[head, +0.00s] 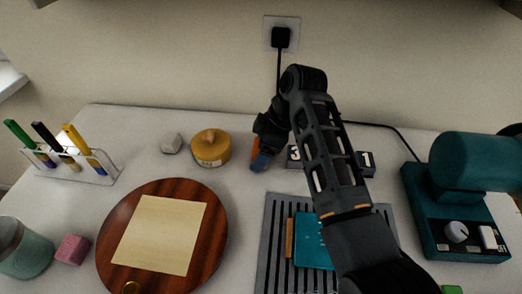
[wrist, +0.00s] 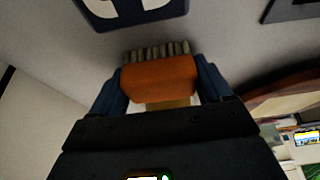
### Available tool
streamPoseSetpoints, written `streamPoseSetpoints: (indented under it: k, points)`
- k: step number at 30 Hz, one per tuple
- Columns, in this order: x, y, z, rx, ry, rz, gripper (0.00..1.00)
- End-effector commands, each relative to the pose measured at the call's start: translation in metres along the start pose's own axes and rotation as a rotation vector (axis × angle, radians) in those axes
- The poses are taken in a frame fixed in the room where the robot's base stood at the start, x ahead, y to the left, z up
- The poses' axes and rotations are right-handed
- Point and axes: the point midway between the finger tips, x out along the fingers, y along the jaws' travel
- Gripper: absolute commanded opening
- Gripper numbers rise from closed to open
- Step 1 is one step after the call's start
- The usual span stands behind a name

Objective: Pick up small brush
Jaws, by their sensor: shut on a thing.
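The small brush (wrist: 158,77) has an orange-brown body and a row of greyish bristles. In the wrist view it sits between the two dark blue fingers of my gripper (wrist: 160,86), which is shut on it. The bristles point away from the wrist. In the head view my gripper (head: 261,158) is at the back middle of the table, between the yellow jar and the dark number blocks. A sliver of the orange brush (head: 255,146) shows there; the rest is hidden by the gripper. I cannot tell whether the brush touches the table.
A yellow lidded jar (head: 210,149) and a pale stone-like lump (head: 171,143) stand left of the gripper. Dark number blocks (head: 295,156) are close on the right. A round wooden board (head: 111,250), a grooved grey mat (head: 272,229) and a teal machine (head: 452,225) stand nearer.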

Motion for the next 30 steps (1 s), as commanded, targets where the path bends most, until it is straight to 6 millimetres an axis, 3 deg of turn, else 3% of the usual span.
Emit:
streamPoseSetpoints:
  k: [8, 14, 24, 30]
  points:
    - [-0.011, 0.001, -0.005, -0.001, 0.001, 0.003, 0.48]
    - [-0.041, 0.001, -0.014, -0.001, 0.001, 0.005, 0.48]
    - [-0.116, -0.025, 0.034, 0.004, -0.002, 0.002, 0.48]
    - [-0.132, -0.032, 0.050, 0.002, -0.001, 0.004, 0.48]
